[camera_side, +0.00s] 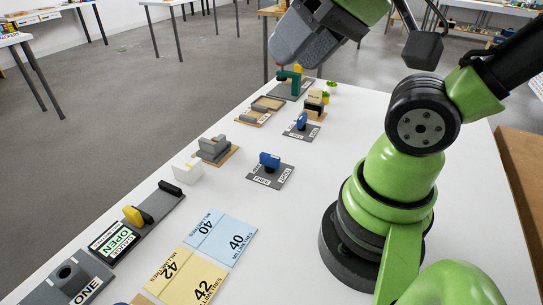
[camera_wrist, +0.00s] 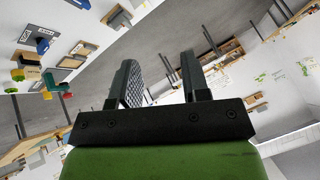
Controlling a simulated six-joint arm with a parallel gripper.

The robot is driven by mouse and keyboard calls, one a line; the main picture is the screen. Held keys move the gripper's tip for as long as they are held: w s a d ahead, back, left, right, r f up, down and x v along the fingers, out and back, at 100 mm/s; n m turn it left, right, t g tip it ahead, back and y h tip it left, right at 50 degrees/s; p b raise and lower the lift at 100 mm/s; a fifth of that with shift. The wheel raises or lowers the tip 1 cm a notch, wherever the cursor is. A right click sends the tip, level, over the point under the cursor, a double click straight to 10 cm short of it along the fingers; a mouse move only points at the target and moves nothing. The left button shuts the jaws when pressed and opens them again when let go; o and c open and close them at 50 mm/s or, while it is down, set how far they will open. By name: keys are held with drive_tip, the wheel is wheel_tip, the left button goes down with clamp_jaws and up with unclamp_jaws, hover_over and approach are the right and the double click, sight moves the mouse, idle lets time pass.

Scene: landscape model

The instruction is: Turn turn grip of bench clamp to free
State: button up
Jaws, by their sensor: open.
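In the side view, a blue grip (camera_side: 269,161) stands upright on a dark grey plate (camera_side: 272,179) with white labels at its front edge; one seems to read FREE. A second, similar blue grip (camera_side: 302,120) stands on another labelled plate (camera_side: 294,134) farther back. I cannot tell from the labels which one is the bench clamp. In the wrist view my gripper (camera_wrist: 160,66) is open and empty, with a wide gap between its two dark fingers. It is well away from both grips. Blue parts also show small at the left of the wrist view.
A yellow-handled slide plate labelled OPEN (camera_side: 112,240), a grey block marked ONE (camera_side: 66,284), and yellow (camera_side: 184,275) and blue (camera_side: 221,236) cards lie at the front. A grey fixture (camera_side: 213,148) and teal clamp-like device (camera_side: 291,80) stand farther back. White table is clear around the nearer grip.

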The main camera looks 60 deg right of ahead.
drive_tip(key=n+g+h, duration=0.2)
drive_tip(key=n+g, duration=0.2)
drive_tip(key=g, duration=0.3)
hover_over(270, 156)
wheel_tip(270, 156, down, 19)
drive_tip(key=shift+f, duration=0.1)
wheel_tip(270, 156, down, 10)
clamp_jaws()
